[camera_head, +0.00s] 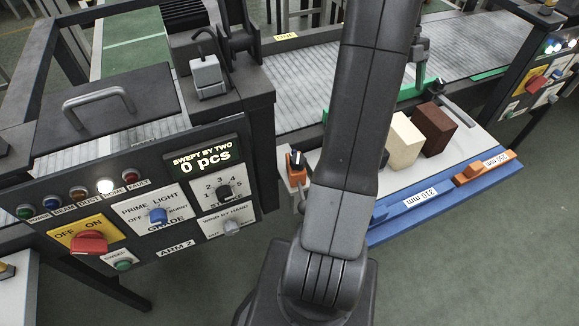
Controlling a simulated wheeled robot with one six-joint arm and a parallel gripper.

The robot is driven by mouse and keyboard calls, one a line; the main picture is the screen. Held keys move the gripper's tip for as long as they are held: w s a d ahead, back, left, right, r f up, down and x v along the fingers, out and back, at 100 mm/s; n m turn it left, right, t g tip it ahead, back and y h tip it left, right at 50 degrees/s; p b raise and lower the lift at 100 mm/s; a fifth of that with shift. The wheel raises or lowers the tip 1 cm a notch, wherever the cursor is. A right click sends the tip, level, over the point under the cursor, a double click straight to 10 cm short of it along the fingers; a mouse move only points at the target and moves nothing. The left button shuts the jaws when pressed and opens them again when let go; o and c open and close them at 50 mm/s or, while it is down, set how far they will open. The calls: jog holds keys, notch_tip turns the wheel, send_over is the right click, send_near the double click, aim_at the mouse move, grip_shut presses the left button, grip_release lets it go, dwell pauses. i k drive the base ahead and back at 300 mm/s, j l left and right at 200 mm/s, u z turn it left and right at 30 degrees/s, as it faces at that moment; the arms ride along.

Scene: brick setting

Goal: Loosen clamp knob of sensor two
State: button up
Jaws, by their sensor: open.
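No part is legibly marked as sensor two, and I cannot tell which knob is its clamp knob. A yellow label reading ONE (287,36) is on the conveyor's far rail. A grey-green upright fitting (421,55) shows just right of my arm, partly hidden by it. My arm rises through the middle and leaves the top of the picture. My gripper is not seen.
A control panel (140,215) with a red switch (88,242), lamps and a display reading 0 pcs (205,158) fills the left. A cream block (405,140) and a brown block (434,128) stand on the white board (465,145). A blue rail (400,222) edges it. Green floor is clear at lower right.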

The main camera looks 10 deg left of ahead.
aim_at(298, 161)
jog(key=k+l, duration=0.2)
jog(key=k, duration=0.3)
jog(key=k+l, duration=0.2)
jog(key=k, duration=0.25)
